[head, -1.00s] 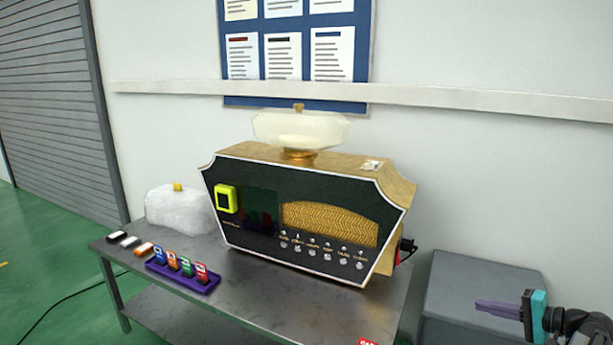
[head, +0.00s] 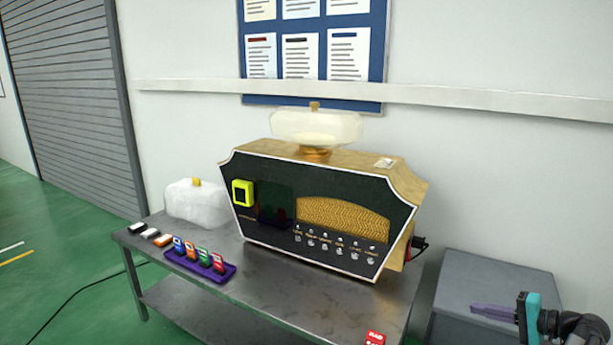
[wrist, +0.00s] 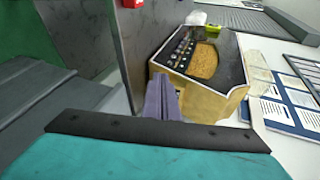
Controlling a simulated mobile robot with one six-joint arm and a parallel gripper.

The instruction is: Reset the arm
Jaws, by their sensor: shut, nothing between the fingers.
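My gripper (head: 493,312) shows at the lower right of the head view, with purple fingers pointing left and a teal body. Its fingers are shut together with nothing between them. It hangs in front of a grey box, right of the metal table (head: 290,308), and touches nothing that I can see. In the wrist view the purple fingers (wrist: 161,98) point towards the perfume machine (wrist: 225,62), which stands a distance beyond them. In the head view the perfume machine (head: 300,262) stands on the table with a clear bottle (head: 316,128) on top.
A purple tray (head: 226,275) with several coloured cards and several small blocks (head: 150,233) sit at the table's left. A white jug (head: 195,205) stands behind them. A red item (head: 375,337) lies at the front edge. A grey box (head: 480,270) stands right of the table.

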